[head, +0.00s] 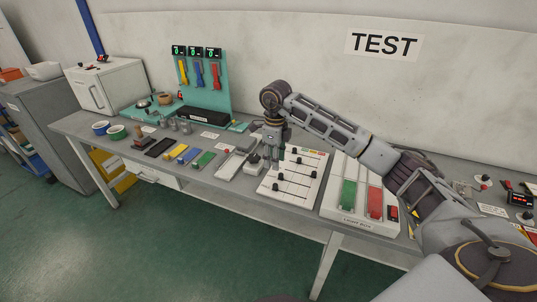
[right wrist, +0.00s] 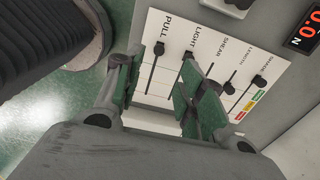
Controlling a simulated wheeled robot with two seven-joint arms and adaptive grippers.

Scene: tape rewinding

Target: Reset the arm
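My right arm reaches across the table from the right in the head view. Its right gripper (head: 276,155) points down near the back left edge of a white slider panel (head: 292,192) with several black knobs. In the right wrist view, the right gripper (right wrist: 156,92) has its two green-padded fingers apart, with nothing held between them. The slider panel (right wrist: 170,75) lies beyond the fingers, with the words PULL, LIGHT and SHEAR readable. Whether the fingers touch anything below is hard to tell. My left gripper is not in view.
A light box (head: 340,200) with green and red panels stands right of the slider panel. A teal rack (head: 205,85) holds several coloured tools at the back left. A white cabinet (head: 108,90) stands farther left. Small devices crowd the table; the green floor in front is clear.

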